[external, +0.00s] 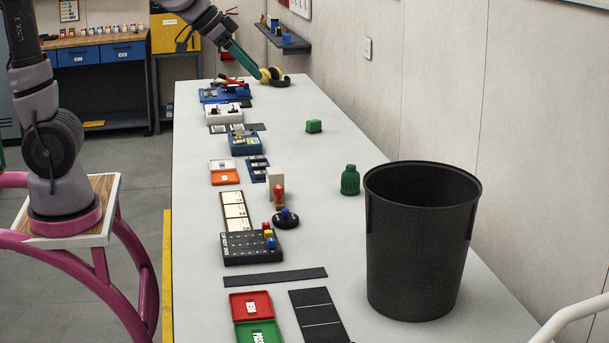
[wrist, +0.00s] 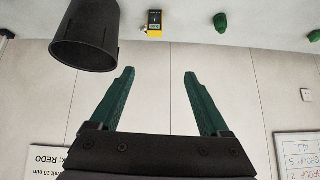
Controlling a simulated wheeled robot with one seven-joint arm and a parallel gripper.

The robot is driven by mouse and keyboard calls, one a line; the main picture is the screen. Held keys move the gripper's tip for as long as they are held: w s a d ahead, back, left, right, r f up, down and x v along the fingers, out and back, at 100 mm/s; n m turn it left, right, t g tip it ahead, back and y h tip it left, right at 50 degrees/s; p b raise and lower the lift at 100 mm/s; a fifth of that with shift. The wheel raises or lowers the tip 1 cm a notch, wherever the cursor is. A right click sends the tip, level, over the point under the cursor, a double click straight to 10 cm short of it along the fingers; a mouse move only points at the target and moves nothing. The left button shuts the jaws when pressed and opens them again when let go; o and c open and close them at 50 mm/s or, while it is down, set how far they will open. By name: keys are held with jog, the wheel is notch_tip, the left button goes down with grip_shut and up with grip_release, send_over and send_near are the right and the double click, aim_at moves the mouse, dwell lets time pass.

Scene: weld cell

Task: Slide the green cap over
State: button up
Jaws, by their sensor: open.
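Two green things stand on the grey table, and I cannot tell for certain which one is the cap. A ribbed, bottle-shaped green piece (external: 350,181) stands left of the black bin in the external view. A small green block (external: 314,126) lies farther back. Two green shapes also show at the top of the wrist view, one near the middle (wrist: 221,22) and one at the right edge (wrist: 314,37). My gripper (external: 257,77) is at the table's far end, well away from both. Its teal fingers (wrist: 160,73) are spread with nothing between them.
A large black bin (external: 416,245) stands at the right front. Trays, blocks and a red-handled stamp (external: 279,197) line the left side. The table's middle right, around the green pieces, is mostly clear. A wall bounds the right.

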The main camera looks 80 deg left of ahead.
jog(key=w+a+f+n+y, duration=0.1)
jog(key=w+a+f+n, duration=0.1)
jog(key=w+a+f, duration=0.4)
jog(key=w+a+f+n+t+y, duration=0.15)
jog(key=w+f, duration=0.25)
jog(key=w, duration=0.5)
jog(key=w+a+f+n+y, duration=0.1)
jog(key=w+a+f+n, duration=0.2)
jog(key=w+f, duration=0.3)
jog(key=w+a+f+n+y, duration=0.2)
jog(key=w+a+f+y, duration=0.1)
jog(key=w+a+f, duration=0.45)
jog(key=n+y, duration=0.1)
jog(key=y, duration=0.2)
send_near(355, 169)
jog(key=a+f, duration=0.1)
jog(key=a, duration=0.2)
jog(key=shift+w+d+g, duration=0.15)
jog(key=shift+w+g, duration=0.1)
jog(key=shift+w, duration=0.2)
jog(key=x, duration=1)
jog(key=shift+w+a+f, duration=0.1)
jog(key=shift+w+a, duration=0.1)
jog(key=shift+a, duration=0.1)
